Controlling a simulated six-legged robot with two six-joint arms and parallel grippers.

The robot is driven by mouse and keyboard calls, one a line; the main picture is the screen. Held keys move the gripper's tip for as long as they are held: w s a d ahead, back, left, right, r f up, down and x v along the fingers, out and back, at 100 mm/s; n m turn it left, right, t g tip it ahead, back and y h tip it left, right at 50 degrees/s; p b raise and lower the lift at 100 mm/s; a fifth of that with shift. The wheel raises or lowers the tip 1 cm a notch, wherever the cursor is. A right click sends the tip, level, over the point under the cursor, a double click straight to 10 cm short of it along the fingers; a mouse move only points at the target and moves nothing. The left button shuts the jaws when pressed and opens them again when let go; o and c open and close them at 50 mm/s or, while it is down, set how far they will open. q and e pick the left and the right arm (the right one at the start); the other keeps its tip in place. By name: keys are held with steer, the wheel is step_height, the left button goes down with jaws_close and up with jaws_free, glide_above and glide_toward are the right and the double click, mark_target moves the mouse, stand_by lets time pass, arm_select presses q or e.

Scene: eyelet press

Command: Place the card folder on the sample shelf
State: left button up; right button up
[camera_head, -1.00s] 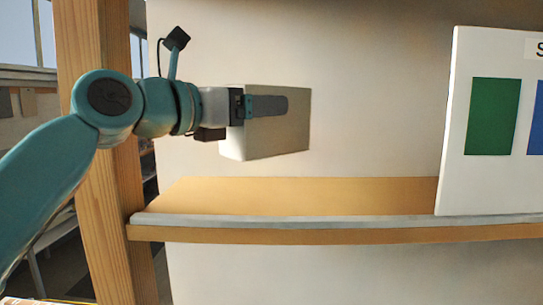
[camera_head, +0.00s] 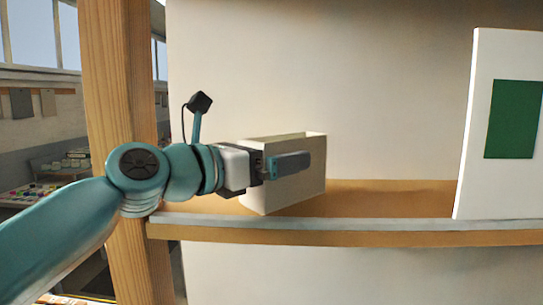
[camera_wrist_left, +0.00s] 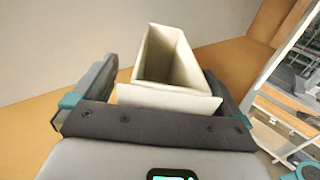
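The card folder (camera_head: 300,187) is a cream, open-topped upright box. It stands on the wooden sample shelf (camera_head: 390,200) near its left end, with its lower front corner close to the front rail. My left gripper (camera_head: 287,165) is level with the folder, with one finger along its near side. In the left wrist view, the folder (camera_wrist_left: 170,95) sits between the two fingers of the left gripper (camera_wrist_left: 162,65). A gap shows beside the left finger, so the gripper looks open around it. My right gripper is not in view.
A white panel (camera_head: 480,190) with a green patch stands at the right of the shelf. A grey rail (camera_head: 370,223) runs along the front edge. A wooden post (camera_head: 110,100) rises at the left end. The shelf between folder and panel is clear.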

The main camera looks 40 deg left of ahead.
arm_select(q)
steer(key=shift+s+a+r, duration=0.1)
steer(key=shift+s+a, duration=0.1)
steer(key=shift+s, duration=0.15)
steer(key=shift+s+d, duration=0.1)
steer(key=shift+s, duration=0.3)
steer(key=b+v, duration=0.2)
steer(key=v, duration=0.4)
steer(key=shift+s, duration=0.3)
steer(key=shift+w, duration=0.35)
steer(key=shift+s+a, duration=0.25)
steer(key=shift+s, duration=0.15)
steer(key=shift+d, duration=0.1)
